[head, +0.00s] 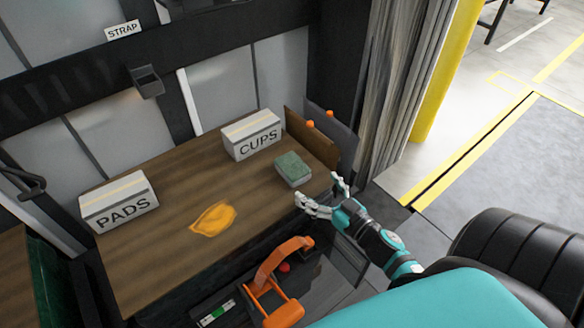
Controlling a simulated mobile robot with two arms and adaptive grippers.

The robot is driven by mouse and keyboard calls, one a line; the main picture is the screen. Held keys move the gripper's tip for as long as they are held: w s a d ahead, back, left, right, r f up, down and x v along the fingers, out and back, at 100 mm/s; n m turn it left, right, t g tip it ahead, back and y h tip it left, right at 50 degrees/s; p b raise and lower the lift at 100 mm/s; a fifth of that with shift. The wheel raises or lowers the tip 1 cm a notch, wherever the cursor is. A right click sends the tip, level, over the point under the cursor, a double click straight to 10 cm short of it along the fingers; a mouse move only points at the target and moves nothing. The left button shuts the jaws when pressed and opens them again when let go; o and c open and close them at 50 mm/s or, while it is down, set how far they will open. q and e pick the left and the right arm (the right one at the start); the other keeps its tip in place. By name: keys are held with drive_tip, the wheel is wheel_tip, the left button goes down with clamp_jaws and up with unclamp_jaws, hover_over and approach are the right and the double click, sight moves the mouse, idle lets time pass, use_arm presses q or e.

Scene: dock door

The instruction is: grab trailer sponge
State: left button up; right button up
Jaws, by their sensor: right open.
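The sponge (293,168) is a small block with a green top and a pale lower part. It lies on the brown wooden deck (160,238) near its right end, in front of the CUPS box. My right gripper (320,190) is open and empty, just in front and to the right of the sponge. A small gap shows between the fingers and the sponge. My left gripper is not in view.
A white CUPS box (251,135) and brown panels (311,137) stand behind the sponge. A PADS box (118,201) stands at the left. A yellow-orange patch (213,218) lies mid-deck. An orange handle (281,270) rises at the front edge.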

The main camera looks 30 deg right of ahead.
sight(292, 165)
drive_tip(key=w, duration=0.5)
drive_tip(key=shift+a+f, duration=0.15)
drive_tip(key=shift+a, duration=0.1)
drive_tip(key=shift+w+a+r, duration=0.1)
drive_tip(key=shift+w+a, duration=0.1)
drive_tip(key=shift+w, duration=1.15)
drive_tip(key=shift+w+a+r, duration=0.1)
drive_tip(key=shift+w+a, duration=0.05)
drive_tip(key=shift+w, duration=1.2)
drive_tip(key=shift+c, duration=0.4)
drive_tip(key=c, duration=0.8)
drive_tip(key=shift+o, duration=0.2)
